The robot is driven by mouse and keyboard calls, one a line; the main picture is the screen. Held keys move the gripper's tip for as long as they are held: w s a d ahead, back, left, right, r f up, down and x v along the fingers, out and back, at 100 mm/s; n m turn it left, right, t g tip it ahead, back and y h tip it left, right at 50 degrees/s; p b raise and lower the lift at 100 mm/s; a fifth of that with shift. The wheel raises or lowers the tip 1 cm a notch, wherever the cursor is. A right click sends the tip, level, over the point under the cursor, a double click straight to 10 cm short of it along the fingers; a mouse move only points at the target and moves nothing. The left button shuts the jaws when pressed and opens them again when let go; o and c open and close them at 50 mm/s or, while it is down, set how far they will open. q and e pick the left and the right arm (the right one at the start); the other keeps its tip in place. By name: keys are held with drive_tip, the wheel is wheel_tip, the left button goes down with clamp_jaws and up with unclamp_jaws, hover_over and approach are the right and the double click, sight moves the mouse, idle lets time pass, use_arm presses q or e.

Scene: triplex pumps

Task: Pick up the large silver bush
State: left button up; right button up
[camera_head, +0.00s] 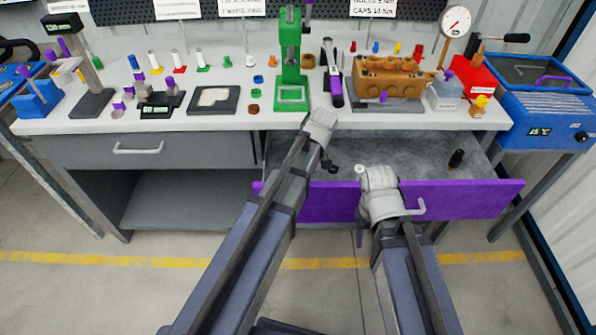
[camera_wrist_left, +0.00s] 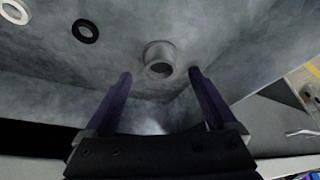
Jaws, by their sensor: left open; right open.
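The large silver bush (camera_wrist_left: 160,58) is a grey, collar-shaped ring with an open bore. It stands on the grey floor of the open drawer (camera_head: 420,148). In the left wrist view my left gripper (camera_wrist_left: 162,74) is open. Its two purple fingers stand to either side of the bush's position, and I see no contact. In the head view the left wrist hides the bush and those fingertips. My right gripper (camera_head: 360,236) is open and empty, low in front of the purple drawer front, and mostly hidden by its own wrist.
A black ring (camera_wrist_left: 85,31) and a white ring (camera_wrist_left: 14,12) lie in the drawer. A dark cylinder (camera_head: 456,159) is at its right. The purple drawer front (camera_head: 470,198) forms a raised edge. The bench above holds a green press (camera_head: 290,45) and a brown pump block (camera_head: 390,77).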

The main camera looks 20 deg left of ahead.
use_arm(q)
drive_tip(key=shift+b+x, duration=2.5)
drive_tip(key=shift+x, duration=0.7)
drive_tip(key=shift+w+a+r, duration=0.1)
drive_tip(key=shift+r, duration=0.05)
clamp_jaws()
